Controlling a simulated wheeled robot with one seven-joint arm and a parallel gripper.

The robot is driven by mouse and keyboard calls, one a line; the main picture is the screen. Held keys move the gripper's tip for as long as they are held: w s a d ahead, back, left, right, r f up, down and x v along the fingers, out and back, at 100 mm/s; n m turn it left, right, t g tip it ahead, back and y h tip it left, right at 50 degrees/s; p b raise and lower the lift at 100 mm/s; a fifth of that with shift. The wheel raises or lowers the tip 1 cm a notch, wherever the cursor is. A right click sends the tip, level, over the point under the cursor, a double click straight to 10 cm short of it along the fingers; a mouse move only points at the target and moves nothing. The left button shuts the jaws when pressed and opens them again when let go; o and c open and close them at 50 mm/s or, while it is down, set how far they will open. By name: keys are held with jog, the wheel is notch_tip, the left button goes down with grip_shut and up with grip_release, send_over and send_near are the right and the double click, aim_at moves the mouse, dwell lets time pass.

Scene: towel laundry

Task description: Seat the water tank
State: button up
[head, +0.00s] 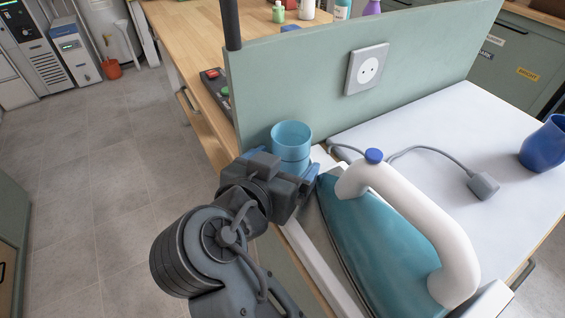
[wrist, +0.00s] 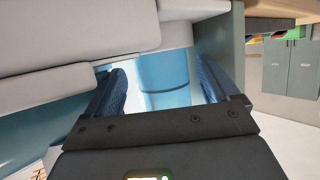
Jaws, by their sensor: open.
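The water tank (head: 291,143) looks like a light-blue cylinder with an open round top. It stands upright at the left end of the ironing station, by the iron's tip. My gripper (head: 284,168) is open, with its blue-padded fingers on either side of the tank's lower part. In the wrist view the tank (wrist: 165,78) shows between the two fingers; I cannot tell if they touch it. The tank's base and whatever is under it are hidden by my gripper. The teal iron (head: 372,240) with a white handle lies just right of my gripper.
A green upright panel (head: 300,85) with a white socket (head: 367,69) stands behind the tank. A grey plug (head: 483,185) on a cord lies on the white board (head: 440,125). A dark-blue jug (head: 544,146) stands at the far right.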

jog(key=v, duration=0.7)
jog(key=shift+s+a, duration=0.2)
jog(key=shift+s, duration=0.15)
